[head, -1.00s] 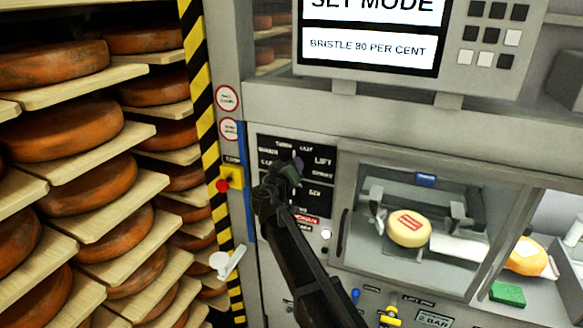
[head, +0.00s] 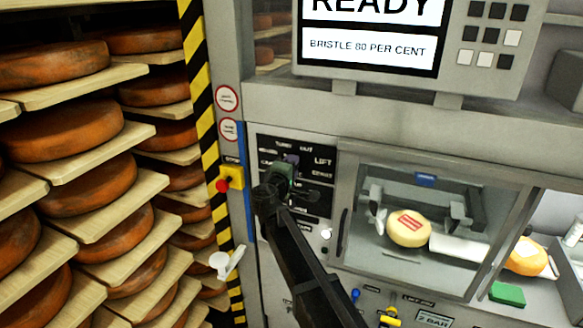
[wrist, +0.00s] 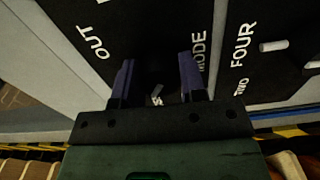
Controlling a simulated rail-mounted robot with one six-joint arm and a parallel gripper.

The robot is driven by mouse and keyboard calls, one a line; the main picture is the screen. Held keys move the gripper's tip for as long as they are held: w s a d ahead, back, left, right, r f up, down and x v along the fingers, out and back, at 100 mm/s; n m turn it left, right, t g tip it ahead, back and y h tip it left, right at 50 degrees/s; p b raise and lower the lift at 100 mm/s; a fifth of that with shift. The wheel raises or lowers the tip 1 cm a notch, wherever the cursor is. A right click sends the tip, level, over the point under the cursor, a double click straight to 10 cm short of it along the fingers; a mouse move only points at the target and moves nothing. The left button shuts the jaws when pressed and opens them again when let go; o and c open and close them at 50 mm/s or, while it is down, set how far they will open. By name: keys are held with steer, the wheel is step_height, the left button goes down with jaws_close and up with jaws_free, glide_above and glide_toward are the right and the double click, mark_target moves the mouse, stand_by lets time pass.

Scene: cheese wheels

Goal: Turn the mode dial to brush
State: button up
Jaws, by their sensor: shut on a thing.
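My gripper (head: 291,160) is at the black control panel (head: 320,199) in the head view, and my arm covers part of that panel. In the wrist view, the two purple fingers of my gripper (wrist: 158,78) are shut on the dark mode dial (wrist: 157,88), one on each side. A small pale mark shows between the fingers. The word MODE is printed beside the right finger and OUT lies to the left. The brush label cannot be made out in either view. The display screen (head: 372,12) reads READY, with BRISTLE 80 PER CENT below.
A glazed chamber with a yellow cheese wheel (head: 408,229) is right of the panel. A yellow box with a red button (head: 223,186) and a white lever (head: 226,262) are to the left. Shelves of orange cheese wheels (head: 72,135) fill the left side.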

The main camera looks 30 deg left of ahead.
steer(key=shift+n, duration=1.3)
steer(key=o, duration=0.9)
steer(key=shift+s, duration=0.1)
steer(key=s+d, duration=0.1)
steer(key=s, duration=0.9)
steer(key=shift+s+d, duration=0.3)
steer(key=shift+d, duration=0.05)
